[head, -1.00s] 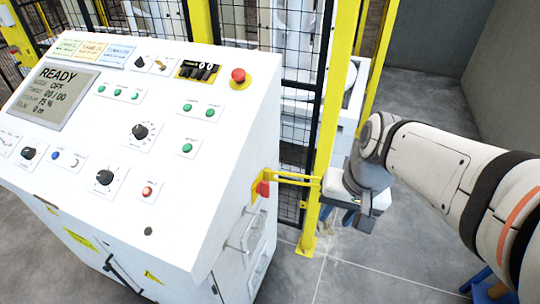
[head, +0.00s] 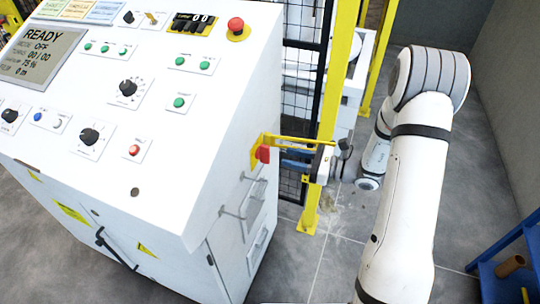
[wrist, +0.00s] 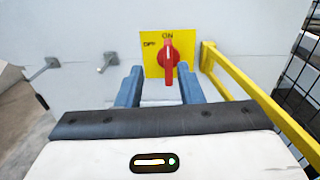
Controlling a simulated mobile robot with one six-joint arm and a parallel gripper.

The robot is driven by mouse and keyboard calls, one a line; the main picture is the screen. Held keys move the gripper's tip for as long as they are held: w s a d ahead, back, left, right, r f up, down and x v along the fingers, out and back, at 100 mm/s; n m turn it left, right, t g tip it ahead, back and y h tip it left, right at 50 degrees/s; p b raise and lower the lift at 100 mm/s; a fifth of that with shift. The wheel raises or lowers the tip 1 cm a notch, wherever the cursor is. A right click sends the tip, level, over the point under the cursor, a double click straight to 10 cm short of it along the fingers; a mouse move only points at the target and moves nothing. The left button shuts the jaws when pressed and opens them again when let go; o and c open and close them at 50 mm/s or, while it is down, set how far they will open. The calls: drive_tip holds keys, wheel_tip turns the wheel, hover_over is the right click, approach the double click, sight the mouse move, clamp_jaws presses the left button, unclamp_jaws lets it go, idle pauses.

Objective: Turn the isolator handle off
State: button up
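The red isolator handle (wrist: 168,58) sits on a yellow plate (wrist: 149,70) marked ON at the top and OFF at the left. In the wrist view the handle stands upright, pointing to ON. In the head view the handle (head: 263,153) shows on the right side of the white console. My gripper (wrist: 158,72) is open, its two blue fingers spread to the left and right below the handle in the picture. The fingers look short of the handle, with nothing between them.
A yellow guard bar (wrist: 245,95) runs close along the right of the plate and my right finger. A yellow post (head: 327,130) and black mesh fence stand beside it. Metal door handles (wrist: 105,63) stick out at the left. A blue rack (head: 515,265) stands at the lower right.

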sight(264, 154)
drive_tip(key=w+p+x, duration=0.1)
drive_tip(key=x, duration=0.6)
drive_tip(key=shift+f+m+t, duration=0.3)
drive_tip(key=shift+f+m, duration=0.1)
drive_tip(key=shift+w+a, duration=0.1)
drive_tip(key=shift+a, duration=0.05)
clamp_jaws()
